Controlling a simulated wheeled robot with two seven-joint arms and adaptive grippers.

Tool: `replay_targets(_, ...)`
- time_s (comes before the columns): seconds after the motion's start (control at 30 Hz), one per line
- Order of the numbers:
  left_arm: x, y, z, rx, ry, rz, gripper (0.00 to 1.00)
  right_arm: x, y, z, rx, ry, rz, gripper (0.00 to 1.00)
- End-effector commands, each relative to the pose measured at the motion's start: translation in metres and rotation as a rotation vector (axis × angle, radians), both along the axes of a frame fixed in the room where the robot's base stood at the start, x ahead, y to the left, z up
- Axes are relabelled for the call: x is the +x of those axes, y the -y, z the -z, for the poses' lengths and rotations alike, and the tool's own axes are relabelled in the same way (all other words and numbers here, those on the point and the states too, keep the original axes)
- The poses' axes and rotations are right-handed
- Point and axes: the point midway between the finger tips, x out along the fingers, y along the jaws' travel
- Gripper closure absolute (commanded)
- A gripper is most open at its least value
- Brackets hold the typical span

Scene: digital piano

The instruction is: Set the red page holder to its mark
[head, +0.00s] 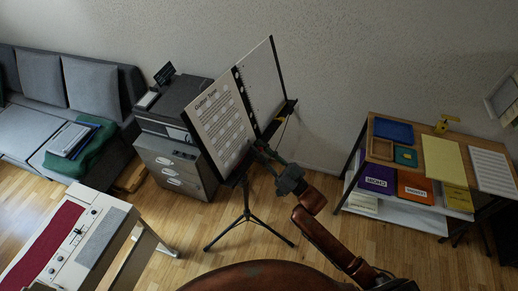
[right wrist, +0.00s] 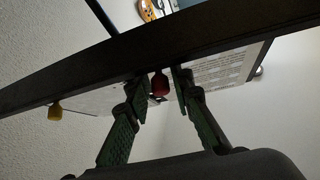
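The red page holder (right wrist: 159,84) shows in the right wrist view at the dark lower ledge of the music stand (right wrist: 225,38). My right gripper (right wrist: 160,82) has its two green fingers on either side of the red holder, with small gaps showing, so it looks open around it. In the head view my right gripper (head: 268,153) is at the stand's ledge, below the open music book (head: 218,122); the red holder cannot be made out there. A yellow page holder (right wrist: 54,111) is farther left along the ledge. I cannot make out the mark. My left gripper is not in view.
The stand's tripod (head: 246,220) stands on the wood floor. A drawer cabinet (head: 172,168) with a printer (head: 185,100) is behind it. A table (head: 408,160) with books and boxes is right, a white piano (head: 75,240) lower left, a sofa (head: 30,130) far left.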

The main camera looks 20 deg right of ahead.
Motion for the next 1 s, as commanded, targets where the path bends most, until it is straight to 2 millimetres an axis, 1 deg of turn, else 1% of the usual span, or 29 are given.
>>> replay_targets(0.3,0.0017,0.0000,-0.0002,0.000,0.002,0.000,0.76,0.0021,-0.0014,-0.0002,0.000,-0.001,0.001,0.80)
replay_targets(0.6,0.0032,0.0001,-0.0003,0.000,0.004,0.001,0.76,0.0021,-0.0008,-0.0003,0.000,-0.001,0.002,1.00)
replay_targets(1.0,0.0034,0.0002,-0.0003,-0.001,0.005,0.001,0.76,0.0022,-0.0001,-0.0002,-0.001,-0.001,0.003,1.00)
